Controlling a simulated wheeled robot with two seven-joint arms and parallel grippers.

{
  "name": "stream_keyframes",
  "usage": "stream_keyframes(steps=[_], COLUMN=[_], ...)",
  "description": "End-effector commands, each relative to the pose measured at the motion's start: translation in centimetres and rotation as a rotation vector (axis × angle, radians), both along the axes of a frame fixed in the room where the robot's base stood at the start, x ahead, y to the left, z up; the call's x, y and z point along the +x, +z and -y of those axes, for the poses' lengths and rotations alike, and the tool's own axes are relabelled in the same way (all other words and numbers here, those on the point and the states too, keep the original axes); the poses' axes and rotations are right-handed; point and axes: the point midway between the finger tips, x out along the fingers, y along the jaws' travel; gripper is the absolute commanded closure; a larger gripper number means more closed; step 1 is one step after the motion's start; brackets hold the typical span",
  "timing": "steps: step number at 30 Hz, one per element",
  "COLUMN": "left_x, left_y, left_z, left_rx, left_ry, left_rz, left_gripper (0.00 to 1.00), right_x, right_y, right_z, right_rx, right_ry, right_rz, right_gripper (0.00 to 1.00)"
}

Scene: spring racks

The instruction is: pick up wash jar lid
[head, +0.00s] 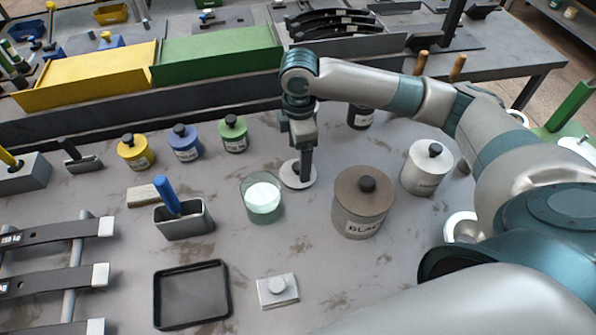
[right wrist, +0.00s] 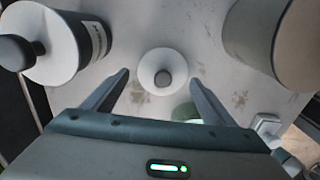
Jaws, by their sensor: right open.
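A round white lid (head: 291,179) with a dark knob lies flat on the grey bench, just behind an open glass jar (head: 262,212) with white contents. I take it for the wash jar lid. My right gripper (head: 304,172) points down over it and hides part of it. In the right wrist view the lid (right wrist: 150,62) sits centred ahead of my right gripper (right wrist: 160,78), whose fingers are spread with the knob between them in the picture. Nothing is held. Whether the fingers touch the lid cannot be told. My left gripper does not show.
A large brown-lidded jar (head: 358,212) stands close right of the lid, a white jar (head: 424,172) further right, and a dark jar (head: 361,118) behind. Small yellow, blue and green pots (head: 235,140) stand to the left. A black tray (head: 191,294) lies in front.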

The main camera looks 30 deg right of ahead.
Motion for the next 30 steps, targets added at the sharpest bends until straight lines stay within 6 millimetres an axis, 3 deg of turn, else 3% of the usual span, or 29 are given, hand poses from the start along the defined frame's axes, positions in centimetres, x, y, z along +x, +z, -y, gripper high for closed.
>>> stream_keyframes(steps=[12,26,27,30], left_x=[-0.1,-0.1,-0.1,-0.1], left_y=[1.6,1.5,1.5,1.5], left_z=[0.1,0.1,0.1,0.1], left_rx=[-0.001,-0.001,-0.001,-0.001], left_ry=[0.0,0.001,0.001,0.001], left_rz=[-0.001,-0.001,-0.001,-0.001], left_gripper=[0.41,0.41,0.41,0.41], right_x=[-0.5,-0.5,-0.5,-0.5], right_y=[-4.2,-4.4,-4.4,-4.4], right_z=[-0.5,-0.5,-0.5,-0.5], right_rx=[-0.001,0.0,0.0,0.0], right_ry=[0.0,0.001,0.001,0.001], right_rz=[-0.001,0.0,0.0,0.0], right_gripper=[0.21,0.21,0.24,0.48])
